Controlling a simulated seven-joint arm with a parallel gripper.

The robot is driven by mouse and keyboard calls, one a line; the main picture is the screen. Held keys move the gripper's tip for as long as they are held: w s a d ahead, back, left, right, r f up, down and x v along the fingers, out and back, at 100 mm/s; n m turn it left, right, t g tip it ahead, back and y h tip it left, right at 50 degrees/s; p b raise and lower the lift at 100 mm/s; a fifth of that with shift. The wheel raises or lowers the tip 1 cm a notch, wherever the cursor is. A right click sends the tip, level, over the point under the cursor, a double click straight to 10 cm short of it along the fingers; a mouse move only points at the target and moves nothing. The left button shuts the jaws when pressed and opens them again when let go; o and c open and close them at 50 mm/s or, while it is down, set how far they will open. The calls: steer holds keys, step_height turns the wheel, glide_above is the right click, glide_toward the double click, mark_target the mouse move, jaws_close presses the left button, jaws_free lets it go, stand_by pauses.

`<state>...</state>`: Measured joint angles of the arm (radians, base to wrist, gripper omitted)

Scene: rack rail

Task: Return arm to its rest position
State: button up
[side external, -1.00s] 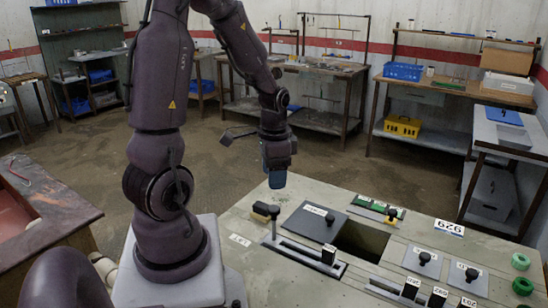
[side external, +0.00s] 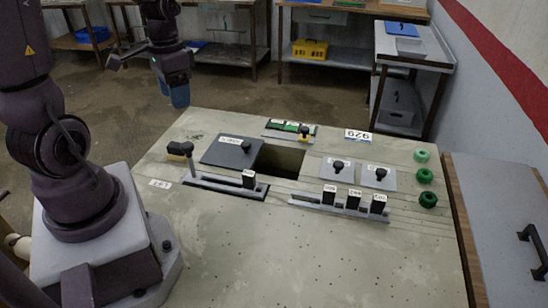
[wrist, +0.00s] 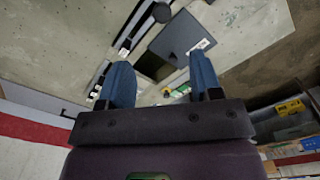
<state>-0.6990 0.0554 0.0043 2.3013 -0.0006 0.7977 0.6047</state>
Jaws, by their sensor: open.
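My gripper (side external: 179,97) hangs in the air near the far left edge of the worktable (side external: 250,255), with its blue fingers pointing down. In the wrist view my gripper (wrist: 161,76) shows two blue fingers spread apart with nothing between them. Its grip is open and empty, and it touches nothing that I can see. My arm is raised and bent above its pale base at the left.
The table bears a dark plate with a knob (side external: 224,152), a rectangular opening (side external: 284,162), a rail with several labelled black blocks (side external: 340,206), another rail (side external: 225,187), plates with knobs (side external: 337,170), and green rings (side external: 425,176). The table's front is clear. Shelves stand behind.

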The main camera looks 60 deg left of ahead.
steer(key=d+r+t, duration=0.3)
steer(key=d+r, duration=0.3)
steer(key=d, duration=0.3)
steer(key=s+d+r+m+t, duration=0.1)
steer(key=d+r+t, duration=0.1)
steer(key=d+r, duration=0.4)
steer(key=d, duration=0.2)
steer(key=shift+d+r+t, duration=0.35)
steer(key=shift+t, duration=0.05)
